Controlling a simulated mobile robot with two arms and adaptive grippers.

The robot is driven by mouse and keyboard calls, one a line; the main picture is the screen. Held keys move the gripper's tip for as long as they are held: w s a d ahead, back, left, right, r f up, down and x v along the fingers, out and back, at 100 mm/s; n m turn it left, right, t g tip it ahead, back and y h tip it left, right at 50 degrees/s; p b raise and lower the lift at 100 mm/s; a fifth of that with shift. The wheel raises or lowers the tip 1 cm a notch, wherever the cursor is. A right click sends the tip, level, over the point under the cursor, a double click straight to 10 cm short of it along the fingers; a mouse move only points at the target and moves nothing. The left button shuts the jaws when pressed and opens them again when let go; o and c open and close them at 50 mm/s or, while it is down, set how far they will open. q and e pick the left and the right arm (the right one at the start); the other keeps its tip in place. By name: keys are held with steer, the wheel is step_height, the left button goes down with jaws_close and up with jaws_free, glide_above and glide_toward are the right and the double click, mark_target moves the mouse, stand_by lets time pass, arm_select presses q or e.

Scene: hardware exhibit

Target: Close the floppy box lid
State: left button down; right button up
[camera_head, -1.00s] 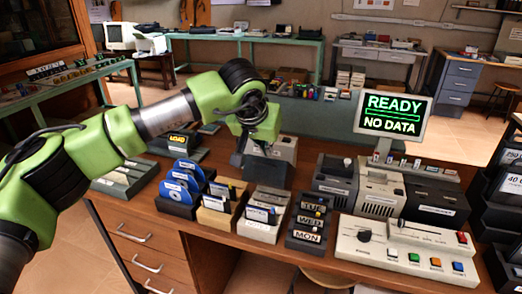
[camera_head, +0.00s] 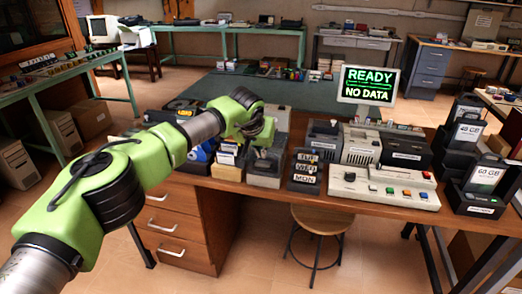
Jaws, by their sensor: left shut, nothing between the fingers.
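The floppy box (camera_head: 263,180) is a grey box near the front edge of the wooden desk, between the beige box of disks and the TUE/WED/MON stack. My left gripper (camera_head: 262,152) is directly over it, fingers shut and empty, close to the top of the box. The green wrist hides part of the box and its lid, so I cannot tell how far the lid is open or whether the fingers touch it. My right gripper is out of view.
The beige disk box (camera_head: 228,172) stands close on the left. The TUE/WED/MON stack (camera_head: 304,172) stands close on the right. A button console (camera_head: 383,188) and a READY/NO DATA screen (camera_head: 368,86) are farther right. A stool (camera_head: 322,222) is in front of the desk.

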arm_select(q)
steer(key=shift+f, duration=0.25)
stand_by(0.4)
